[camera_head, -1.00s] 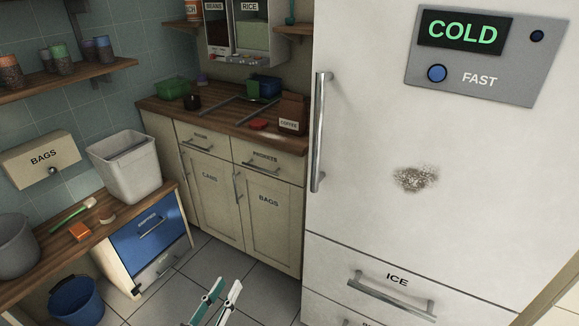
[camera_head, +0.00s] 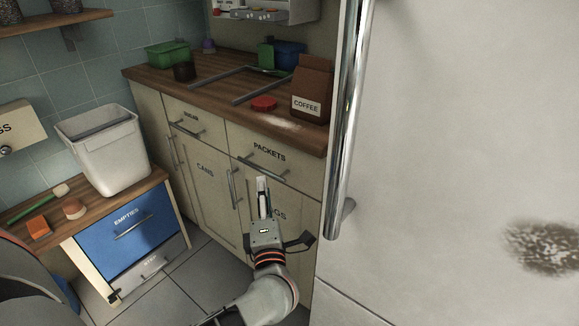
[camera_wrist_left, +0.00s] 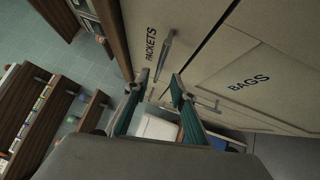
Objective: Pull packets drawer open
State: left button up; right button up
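The packets drawer (camera_head: 290,172) is a cream front under the counter top, labelled PACKETS, and it looks shut. Its metal bar handle (camera_head: 262,167) runs across below the label. My left gripper (camera_head: 263,184) is just below that handle, in front of the BAGS door. In the left wrist view the drawer front (camera_wrist_left: 143,22) appears turned sideways, with its handle (camera_wrist_left: 165,56) ahead of the fingertips. The teal-padded fingers of the left gripper (camera_wrist_left: 155,92) are apart with nothing held between them. Contact with the handle is not visible. My right gripper is not in view.
The white fridge door with its long handle (camera_head: 350,130) stands close on the right. The BAGS door handle (camera_head: 233,188) is left of the gripper. A coffee bag (camera_head: 311,84) and red lid (camera_head: 263,104) rest on the counter (camera_head: 150,76). The blue EMPTIES drawer (camera_head: 128,232) is lower left.

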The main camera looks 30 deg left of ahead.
aim_at(261, 168)
pick_arm(q)
jog(key=shift+b+x, duration=0.55)
jog(key=shift+x, duration=3.4)
jog(key=shift+s, duration=0.1)
grip_shut()
